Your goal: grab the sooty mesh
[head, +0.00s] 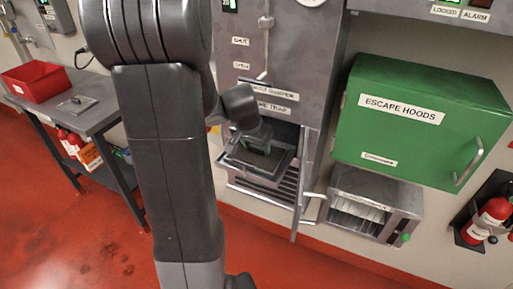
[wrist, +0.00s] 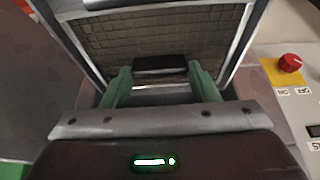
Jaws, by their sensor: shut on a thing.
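The sooty mesh (wrist: 110,38) is a brownish-grey grid in a metal frame, with a dark handle (wrist: 160,64) at its near edge. My gripper (wrist: 160,78) has its two green fingers on either side of that handle, shut on it. In the head view my gripper (head: 258,143) is at the open flame trap compartment, over the framed mesh (head: 268,170), which sits in or at the mouth of the opening. My arm and fingers hide part of the mesh. I cannot tell how far it is out of its slot.
The compartment's door (head: 305,180) hangs open at the right. A grey unit with a slotted front (head: 360,213) and a green escape hoods cabinet (head: 425,120) are to the right. On the left, a grey table (head: 100,115) holds a red bin (head: 35,82) and a small flat tray (head: 77,104).

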